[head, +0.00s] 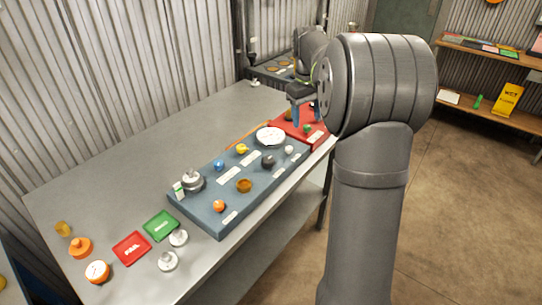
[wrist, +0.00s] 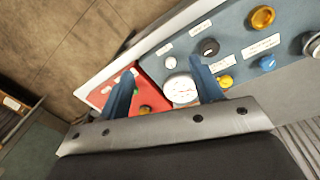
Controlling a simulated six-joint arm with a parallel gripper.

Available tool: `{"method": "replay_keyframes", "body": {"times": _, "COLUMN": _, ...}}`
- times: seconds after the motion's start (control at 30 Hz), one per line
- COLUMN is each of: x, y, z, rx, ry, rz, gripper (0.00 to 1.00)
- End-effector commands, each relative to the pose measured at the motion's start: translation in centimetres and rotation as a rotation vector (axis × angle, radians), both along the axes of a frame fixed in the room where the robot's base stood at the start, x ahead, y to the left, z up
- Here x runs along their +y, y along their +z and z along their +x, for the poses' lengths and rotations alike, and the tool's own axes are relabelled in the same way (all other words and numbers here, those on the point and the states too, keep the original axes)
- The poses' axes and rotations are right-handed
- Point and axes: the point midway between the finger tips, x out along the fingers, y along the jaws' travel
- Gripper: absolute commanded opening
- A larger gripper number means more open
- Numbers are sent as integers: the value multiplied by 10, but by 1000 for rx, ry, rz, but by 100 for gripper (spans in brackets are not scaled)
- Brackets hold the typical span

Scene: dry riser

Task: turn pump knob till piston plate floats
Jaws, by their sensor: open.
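My gripper (head: 307,112) is open above the red panel end, its blue fingers pointing down. A blue-grey panel (head: 205,218) carries several coloured knobs: orange (head: 219,206), brass (head: 244,185), black (head: 268,161), blue (head: 218,164) and yellow (head: 242,149). I cannot tell which is the pump knob. A silver stacked disc unit (head: 192,181), possibly the piston plate, stands at the panel's left end. Whether its plate floats cannot be told.
A red panel (head: 318,137) with a green knob (head: 306,128) adjoins the blue-grey panel. Red (head: 131,248) and green (head: 161,225) trays, metal weights (head: 168,261) and orange items (head: 80,247) lie at the near left. The table's back left is clear; a corrugated wall borders it.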

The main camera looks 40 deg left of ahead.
Motion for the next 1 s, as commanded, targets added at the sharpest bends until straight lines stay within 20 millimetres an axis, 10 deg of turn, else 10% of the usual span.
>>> {"method": "replay_keyframes", "body": {"times": 0.1, "x": 58, "y": 1, "z": -29, "rx": 42, "ry": 137, "rz": 5, "gripper": 59}}
{"method": "replay_keyframes", "body": {"times": 0.3, "x": 98, "y": 2, "z": -55, "rx": 77, "ry": 243, "rz": 9, "gripper": 59}}
{"method": "replay_keyframes", "body": {"times": 1.0, "x": 99, "y": -122, "z": -57, "rx": 82, "ry": 249, "rz": 7, "gripper": 59}}
